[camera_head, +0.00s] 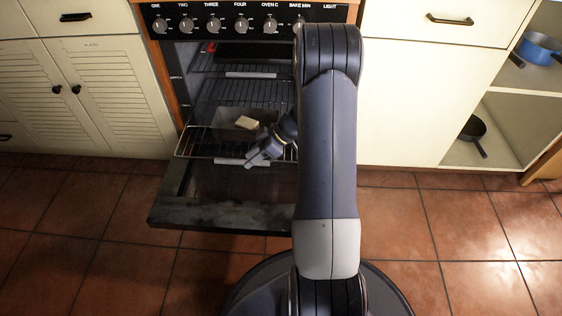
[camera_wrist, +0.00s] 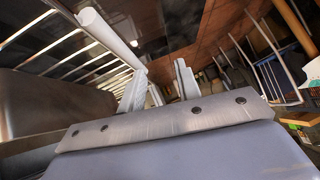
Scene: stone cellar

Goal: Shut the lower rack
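The lower rack (camera_head: 190,146) is a wire shelf pulled partway out of the oven, over the lowered door. Its pale front handle (camera_head: 230,162) shows in the head view, and a pale bar, apparently this handle, shows in the wrist view (camera_wrist: 108,35). A metal tin (camera_head: 232,117) with a pale block (camera_head: 247,123) in it sits on the rack. My gripper (camera_head: 258,158) is at the rack's front, by the handle's right part. In the wrist view its two fingers (camera_wrist: 160,85) are apart, with nothing seen between them. I cannot tell whether they touch the handle. My arm hides the rack's right side.
The oven door (camera_head: 200,209) hangs open below the rack. An upper rack (camera_head: 250,75) is inside the oven. Cream cupboards stand on both sides. Open shelves at the right hold a blue pot (camera_head: 538,48) and a dark pan (camera_head: 474,130). The tiled floor (camera_head: 450,235) is clear.

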